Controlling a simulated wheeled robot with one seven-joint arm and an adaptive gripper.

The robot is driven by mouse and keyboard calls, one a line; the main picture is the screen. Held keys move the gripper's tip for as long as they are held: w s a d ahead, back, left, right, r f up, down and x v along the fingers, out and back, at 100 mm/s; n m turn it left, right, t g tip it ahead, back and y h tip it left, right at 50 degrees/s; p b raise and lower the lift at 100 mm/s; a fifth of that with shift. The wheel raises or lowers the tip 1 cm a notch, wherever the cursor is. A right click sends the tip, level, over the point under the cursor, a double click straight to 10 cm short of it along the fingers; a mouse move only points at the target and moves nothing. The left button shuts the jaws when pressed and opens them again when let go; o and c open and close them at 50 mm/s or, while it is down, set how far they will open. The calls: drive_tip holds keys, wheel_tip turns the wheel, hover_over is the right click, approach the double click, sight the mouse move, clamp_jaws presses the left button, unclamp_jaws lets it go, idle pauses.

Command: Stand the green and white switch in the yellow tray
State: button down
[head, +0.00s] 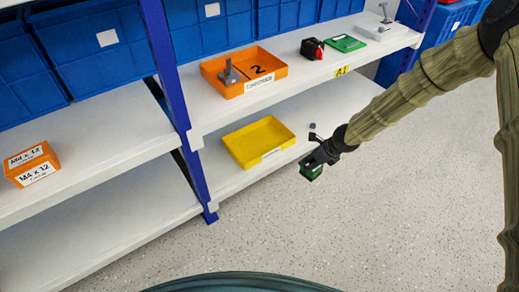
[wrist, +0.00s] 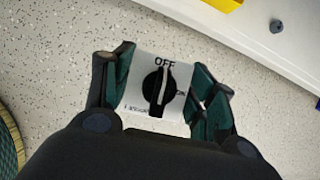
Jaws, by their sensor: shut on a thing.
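The green and white switch (wrist: 137,87) is held between the two fingers of my gripper (wrist: 158,88) in the wrist view. Its white face with the word OFF and a black rotary knob looks toward the wrist camera. In the head view my gripper (head: 314,163) is in front of the lower shelf's edge, over the floor, and the green side of the switch (head: 311,172) shows below it. The yellow tray (head: 236,149) lies empty on the lower shelf, to the left of my gripper. A corner of the tray (wrist: 226,4) shows at the top of the wrist view.
An orange tray (head: 214,73) with a grey part stands on the upper shelf, above the yellow tray. A red and black switch (head: 312,48) and a green board (head: 345,43) are further right. A blue post (head: 185,120) stands left of the yellow tray. A small dark knob (head: 312,126) lies near the shelf edge.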

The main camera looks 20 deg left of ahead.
drive_tip(key=shift+w+a+f+m+t+b, duration=0.3)
drive_tip(key=shift+w+a+f+m+b, duration=0.3)
drive_tip(key=shift+b, duration=0.3)
drive_tip(key=shift+w+a+f+b, duration=0.25)
drive_tip(key=shift+a+b, duration=0.1)
drive_tip(key=shift+b, duration=0.2)
drive_tip(key=w+a+f+t+y+b, duration=0.1)
drive_tip(key=w+a+t+y+b, duration=0.2)
drive_tip(key=w+a+b, duration=0.85)
drive_tip(key=shift+s+a+f+x, duration=0.1)
drive_tip(key=shift+s+x, duration=0.2)
drive_tip(key=shift+x, duration=1.1)
drive_tip(key=shift+s+a+f+x, duration=0.15)
drive_tip(key=shift+s+x, duration=0.1)
drive_tip(key=shift+x, duration=1.15)
drive_tip(key=shift+s+a+f+x, duration=0.1)
drive_tip(key=shift+s+x, duration=0.2)
drive_tip(key=shift+x, duration=1.1)
drive_tip(key=shift+w+g, duration=0.1)
drive_tip(key=shift+g, duration=0.2)
drive_tip(key=shift+a+h, duration=0.2)
drive_tip(key=shift+h, duration=0.1)
